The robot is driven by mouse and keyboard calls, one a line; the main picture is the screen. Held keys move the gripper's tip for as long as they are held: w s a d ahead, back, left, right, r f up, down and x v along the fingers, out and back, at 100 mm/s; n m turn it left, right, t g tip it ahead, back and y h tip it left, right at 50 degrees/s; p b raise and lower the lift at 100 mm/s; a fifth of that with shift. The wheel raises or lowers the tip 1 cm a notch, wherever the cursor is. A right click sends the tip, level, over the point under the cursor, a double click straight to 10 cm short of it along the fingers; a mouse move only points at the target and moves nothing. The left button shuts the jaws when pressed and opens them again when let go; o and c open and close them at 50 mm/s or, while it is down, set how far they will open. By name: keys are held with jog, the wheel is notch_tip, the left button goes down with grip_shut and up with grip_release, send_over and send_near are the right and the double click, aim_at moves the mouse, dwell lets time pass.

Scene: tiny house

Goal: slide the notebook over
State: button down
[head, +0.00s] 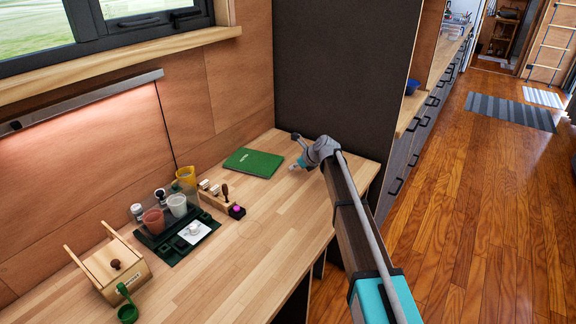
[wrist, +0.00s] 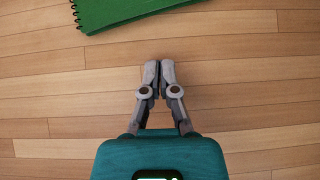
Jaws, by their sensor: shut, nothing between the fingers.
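The green notebook (head: 254,162) lies flat and closed on the wooden desk (head: 270,225), near its far end by the dark panel. In the wrist view the notebook (wrist: 135,10) is at the top, with its spiral binding at its left end. My gripper (head: 296,166) is just right of the notebook in the head view. In the wrist view my gripper (wrist: 158,64) points toward the notebook's near edge, with a gap of bare wood between. The fingers are shut together with nothing between them.
A dark green tray (head: 170,252) with cups stands left of the notebook, beside a wooden stamp holder (head: 216,197). A dark panel (head: 345,70) closes the desk's far end. The desk's front middle is clear.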

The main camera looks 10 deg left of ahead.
jog(key=shift+p+v, duration=2.55)
jog(key=shift+v, duration=1.5)
jog(key=s+d+r+n+g+h+p, duration=0.1)
jog(key=s+d+r+n+h+p, duration=0.1)
jog(key=s+d+n, duration=0.5)
jog(key=s+d+r+n+g+h+p, duration=0.1)
jog(key=s+d+n+p, duration=0.4)
jog(key=s+d, duration=1)
jog(key=s+d+r+n+g+h+p, duration=0.1)
jog(key=s+d+r+n+h+p, duration=0.2)
jog(key=s+d+n, duration=0.7)
jog(key=shift+s+d+h+p, duration=0.55)
jog(key=shift+d+h+p, duration=0.15)
jog(key=shift+h, duration=0.5)
